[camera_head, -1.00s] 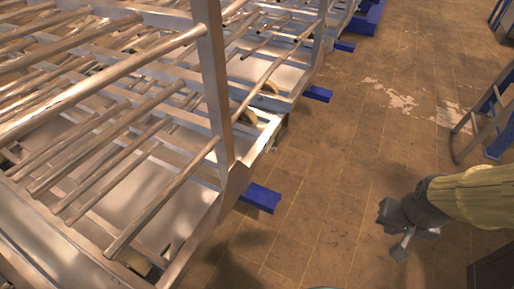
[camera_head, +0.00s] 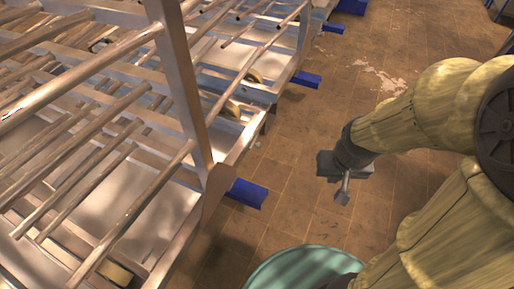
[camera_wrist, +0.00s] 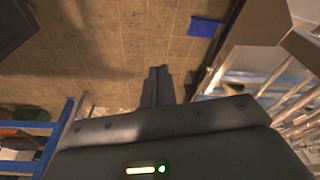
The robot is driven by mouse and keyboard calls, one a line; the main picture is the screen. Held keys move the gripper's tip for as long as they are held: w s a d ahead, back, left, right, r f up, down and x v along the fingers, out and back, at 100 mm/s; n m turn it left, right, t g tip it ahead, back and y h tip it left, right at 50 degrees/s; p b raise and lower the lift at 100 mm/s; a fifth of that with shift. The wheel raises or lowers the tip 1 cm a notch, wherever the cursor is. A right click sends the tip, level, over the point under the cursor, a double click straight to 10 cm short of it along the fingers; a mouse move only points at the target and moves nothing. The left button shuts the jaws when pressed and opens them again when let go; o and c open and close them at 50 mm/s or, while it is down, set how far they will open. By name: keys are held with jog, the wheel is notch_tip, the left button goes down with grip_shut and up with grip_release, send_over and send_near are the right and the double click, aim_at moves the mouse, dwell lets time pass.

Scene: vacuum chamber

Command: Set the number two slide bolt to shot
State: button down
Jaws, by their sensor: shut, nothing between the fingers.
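My gripper (camera_head: 343,190) hangs over the tiled floor to the right of the metal racks in the head view. In the wrist view its fingers (camera_wrist: 158,84) are together with nothing between them. No slide bolt can be made out in either view. The metal rack frame (camera_head: 185,100) with its long bars fills the left of the head view, well apart from my gripper. The rack also shows at the right of the wrist view (camera_wrist: 265,50).
Blue feet (camera_head: 247,193) stick out from the racks onto the floor. A blue frame (camera_wrist: 62,130) stands at the lower left of the wrist view. The tiled floor (camera_head: 320,110) between rack and arm is clear. A teal round surface (camera_head: 300,268) lies at the bottom of the head view.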

jog(key=w+a+f+n+t+y+b, duration=0.1)
jog(key=w+a+f+n+t+b, duration=0.15)
jog(key=w+f+n+b, duration=0.6)
jog(key=w+a+f+n+t+y+b, duration=0.1)
jog(key=w+a+f+n+t+b, duration=0.25)
jog(key=w+f, duration=0.75)
jog(key=w+a+f+n+t+y+b, duration=0.1)
jog(key=w+a+f+n+y+b, duration=0.1)
jog(key=f, duration=0.5)
jog(key=w+a+f+n+t+y+b, duration=0.1)
jog(key=w+a+f+n+y+b, duration=0.2)
jog(key=a+f+n+b, duration=0.3)
jog(key=f+n+y+b, duration=0.1)
jog(key=b, duration=0.1)
jog(key=shift+w+a+f+n+t+y+b, duration=0.15)
jog(key=shift+w+a+n+t+y+b, duration=0.2)
jog(key=shift+n+t+y, duration=0.05)
jog(key=shift+w, duration=0.1)
